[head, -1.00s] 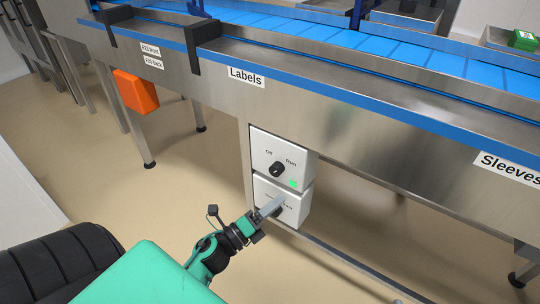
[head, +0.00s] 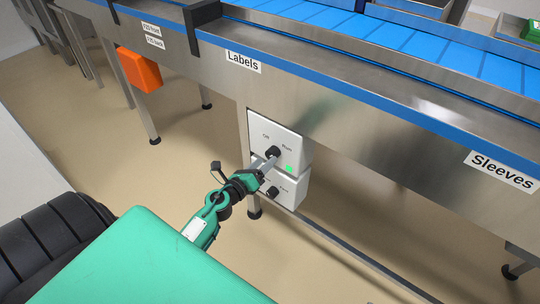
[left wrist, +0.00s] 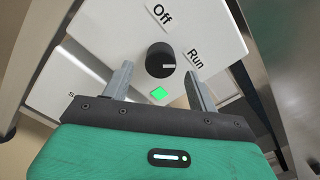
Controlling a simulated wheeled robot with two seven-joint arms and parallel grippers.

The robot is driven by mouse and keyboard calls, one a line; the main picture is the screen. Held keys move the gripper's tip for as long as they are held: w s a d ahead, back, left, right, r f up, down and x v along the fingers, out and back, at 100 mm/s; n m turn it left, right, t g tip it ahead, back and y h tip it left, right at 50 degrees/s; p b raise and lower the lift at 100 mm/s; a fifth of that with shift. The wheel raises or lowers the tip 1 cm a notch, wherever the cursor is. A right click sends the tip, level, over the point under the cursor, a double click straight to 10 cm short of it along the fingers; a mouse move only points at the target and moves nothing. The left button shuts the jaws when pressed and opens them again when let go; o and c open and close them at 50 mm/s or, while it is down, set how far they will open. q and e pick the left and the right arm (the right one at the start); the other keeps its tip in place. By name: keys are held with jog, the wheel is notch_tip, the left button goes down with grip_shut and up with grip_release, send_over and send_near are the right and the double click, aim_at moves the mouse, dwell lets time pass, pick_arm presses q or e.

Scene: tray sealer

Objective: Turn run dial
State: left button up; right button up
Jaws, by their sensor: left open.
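The run dial is a black knob (head: 273,153) on the upper white control box (head: 294,143), between the labels "Off" and "Run". In the left wrist view the knob (left wrist: 160,57) carries a pale mark that points toward "Run", and a green light (left wrist: 159,93) glows below it. My left gripper (head: 268,163) is open, its fingertips close to the knob. In the left wrist view the two fingers (left wrist: 160,80) stand either side of the knob's near side, with gaps visible. Whether they touch it cannot be told. My right gripper is not in view.
A lower white box (head: 289,190) with a second black knob (head: 272,191) sits right below. The steel conveyor with a blue belt (head: 400,38) overhangs the boxes. An orange box (head: 140,70) hangs at the left. The floor in front is clear.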

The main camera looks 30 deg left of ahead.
aim_at(270, 157)
pick_arm(q)
jog(key=shift+w+d, duration=0.15)
jog(key=shift+w, duration=1.75)
jog(key=c, duration=1)
